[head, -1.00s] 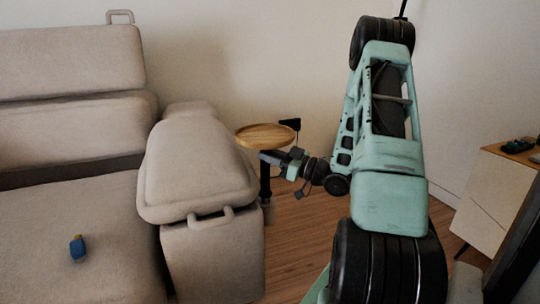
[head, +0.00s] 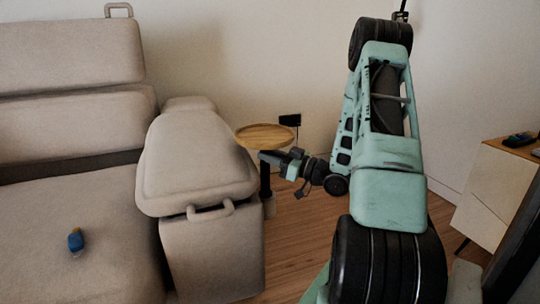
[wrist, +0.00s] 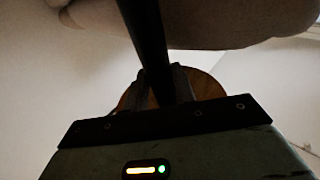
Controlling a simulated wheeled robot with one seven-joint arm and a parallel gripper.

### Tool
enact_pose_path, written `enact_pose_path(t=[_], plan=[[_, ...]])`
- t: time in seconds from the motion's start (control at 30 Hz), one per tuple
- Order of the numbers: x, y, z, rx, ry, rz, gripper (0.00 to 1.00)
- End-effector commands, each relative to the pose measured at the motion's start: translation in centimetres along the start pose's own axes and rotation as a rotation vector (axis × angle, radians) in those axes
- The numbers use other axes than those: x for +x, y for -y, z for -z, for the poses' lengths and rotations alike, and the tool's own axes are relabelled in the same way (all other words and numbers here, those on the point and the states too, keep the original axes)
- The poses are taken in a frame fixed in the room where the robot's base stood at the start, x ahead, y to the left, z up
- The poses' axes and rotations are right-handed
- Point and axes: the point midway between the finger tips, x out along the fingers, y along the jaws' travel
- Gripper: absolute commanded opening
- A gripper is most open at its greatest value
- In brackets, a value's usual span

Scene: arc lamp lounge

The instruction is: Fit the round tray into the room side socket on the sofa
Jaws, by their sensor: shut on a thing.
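The round wooden tray (head: 265,136) is level on top of a dark upright post (head: 265,178), just right of the sofa's near arm (head: 195,160). My gripper (head: 268,157) is shut on the post just below the tray. In the wrist view the fingers (wrist: 168,85) clasp the dark post (wrist: 146,35), and part of the tray (wrist: 205,84) shows behind them. A small pale fitting (head: 269,207) is on the arm's right side at the post's lower end; I cannot tell if it is the socket or if the post is in it.
A loop handle (head: 210,209) sticks out at the front of the sofa arm. A small blue object (head: 75,241) lies on the seat. A pale cabinet (head: 492,190) stands at the right. A dark outlet (head: 290,120) is on the wall behind the tray. Wood floor (head: 300,235) is clear between.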

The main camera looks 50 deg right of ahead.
Motion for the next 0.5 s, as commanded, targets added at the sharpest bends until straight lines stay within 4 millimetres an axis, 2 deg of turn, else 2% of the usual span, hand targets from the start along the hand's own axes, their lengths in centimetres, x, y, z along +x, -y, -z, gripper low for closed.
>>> enact_pose_path(t=[0.07, 0.1, 0.17, 0.2, 0.5], plan=[[-0.01, 0.0, -0.21, -0.001, -0.002, 0.001, 0.0], [-0.01, 0.0, -0.16, -0.001, -0.002, 0.001, 0.32], [0.0, 0.0, -0.12, -0.001, -0.002, 0.001, 0.48], [0.0, 0.01, -0.13, 0.0, -0.002, 0.001, 0.51], [0.01, 0.24, -0.25, 0.004, 0.001, 0.006, 0.51]])
